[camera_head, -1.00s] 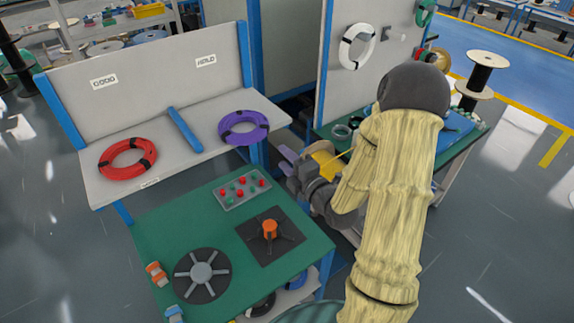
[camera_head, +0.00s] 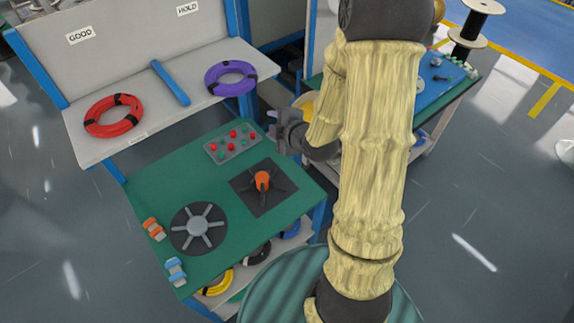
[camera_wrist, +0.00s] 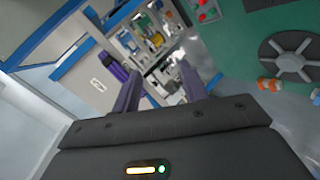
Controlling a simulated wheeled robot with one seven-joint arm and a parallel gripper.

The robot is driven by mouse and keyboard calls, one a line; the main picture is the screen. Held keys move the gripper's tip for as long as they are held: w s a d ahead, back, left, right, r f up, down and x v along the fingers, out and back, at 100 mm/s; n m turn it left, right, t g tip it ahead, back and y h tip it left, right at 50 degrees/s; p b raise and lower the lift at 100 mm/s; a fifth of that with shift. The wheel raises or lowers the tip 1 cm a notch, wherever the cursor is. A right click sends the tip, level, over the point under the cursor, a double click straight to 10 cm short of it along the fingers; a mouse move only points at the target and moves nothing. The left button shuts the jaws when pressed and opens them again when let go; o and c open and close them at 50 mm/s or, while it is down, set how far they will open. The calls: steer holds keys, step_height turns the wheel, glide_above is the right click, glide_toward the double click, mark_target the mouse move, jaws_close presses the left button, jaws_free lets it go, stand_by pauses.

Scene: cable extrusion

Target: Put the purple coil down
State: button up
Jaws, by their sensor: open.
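The purple coil (camera_head: 229,91) lies flat on the right part of the grey shelf, in front of the panel labelled HOLD. Black bands wrap it. A purple shape (camera_wrist: 113,72) beside a white label in the wrist view looks like the same coil, seen nearly edge-on. My gripper (camera_head: 272,124) is to the right of and nearer than the coil, apart from it, near the bench's right back corner. In the wrist view its two fingers (camera_wrist: 160,76) are spread with nothing between them.
A red coil (camera_head: 88,122) lies on the shelf's left part, under GOOD; a blue divider (camera_head: 171,83) separates the two parts. The green bench (camera_head: 150,190) holds a button box (camera_head: 232,144), an orange-hubbed spool holder (camera_head: 262,182) and a grey spoked disc (camera_head: 197,226).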

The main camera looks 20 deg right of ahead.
steer(key=s+a+r+m+g+h, duration=0.1)
steer(key=s+m+g, duration=0.3)
steer(key=s+m, duration=0.4)
steer(key=s+a+r+m+g+h, duration=0.1)
steer(key=s+m+g+h, duration=0.1)
steer(key=s+m+g, duration=0.3)
steer(key=s+m, duration=0.3)
steer(key=s, duration=0.1)
steer(key=shift+a+r, duration=0.15)
steer(key=shift+a, duration=0.1)
